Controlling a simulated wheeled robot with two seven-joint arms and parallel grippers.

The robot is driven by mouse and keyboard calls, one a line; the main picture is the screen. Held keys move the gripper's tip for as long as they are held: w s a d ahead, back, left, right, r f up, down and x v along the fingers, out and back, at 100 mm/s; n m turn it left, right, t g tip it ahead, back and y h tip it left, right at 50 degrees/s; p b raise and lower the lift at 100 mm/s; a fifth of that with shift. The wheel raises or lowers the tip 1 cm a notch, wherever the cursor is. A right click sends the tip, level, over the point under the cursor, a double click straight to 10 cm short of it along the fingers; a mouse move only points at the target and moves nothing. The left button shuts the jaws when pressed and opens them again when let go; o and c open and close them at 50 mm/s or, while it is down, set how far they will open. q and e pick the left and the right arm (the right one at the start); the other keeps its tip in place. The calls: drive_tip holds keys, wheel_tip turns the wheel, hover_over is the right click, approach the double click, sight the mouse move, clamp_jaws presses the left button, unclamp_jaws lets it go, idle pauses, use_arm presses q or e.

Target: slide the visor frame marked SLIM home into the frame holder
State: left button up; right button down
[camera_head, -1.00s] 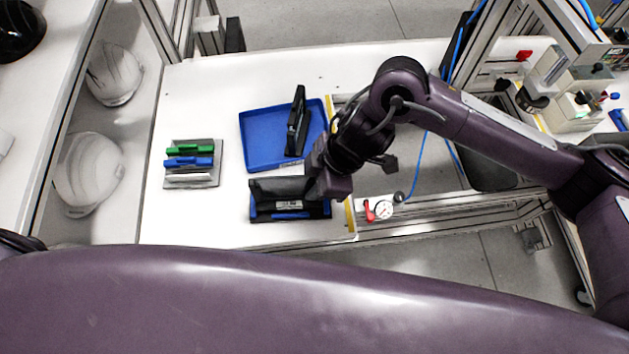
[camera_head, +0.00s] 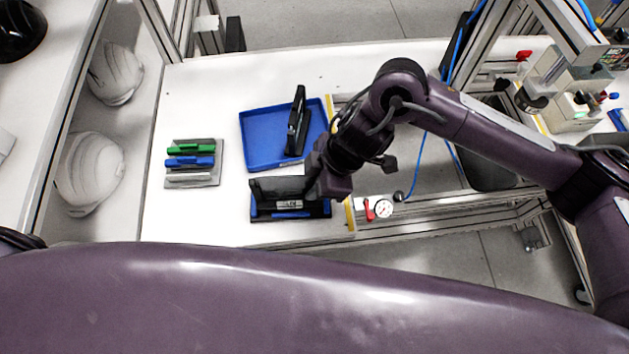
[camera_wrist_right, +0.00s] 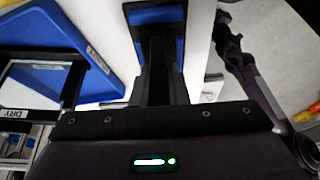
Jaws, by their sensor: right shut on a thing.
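My right gripper (camera_head: 314,188) is shut on a black visor frame (camera_head: 278,188) at its right end. The frame has a pale label, too small to read in the head view. The frame is at a black-and-blue holder (camera_head: 262,214) near the table's front edge; I cannot tell how far it is seated. Another black frame (camera_head: 298,122) stands in the blue tray (camera_head: 257,150); in the wrist view a black frame (camera_wrist_right: 40,122) at the left reads DRY. My left gripper is out of view.
A grey plate (camera_head: 212,178) with green, blue and white bars sits at the left of the table. White helmet shells (camera_head: 88,172) lie on the shelf at far left. The white table between plate and tray is clear.

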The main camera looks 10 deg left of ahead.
idle(0.3)
drive_tip(key=shift+f+b, duration=0.5)
drive_tip(key=shift+f, duration=0.7)
drive_tip(key=c, duration=1.3)
unclamp_jaws()
drive_tip(key=shift+c, duration=0.2)
drive_tip(key=shift+r, duration=0.15)
drive_tip(key=v, duration=0.7)
drive_tip(key=shift+d+r, duration=0.2)
drive_tip(key=shift+r, duration=0.05)
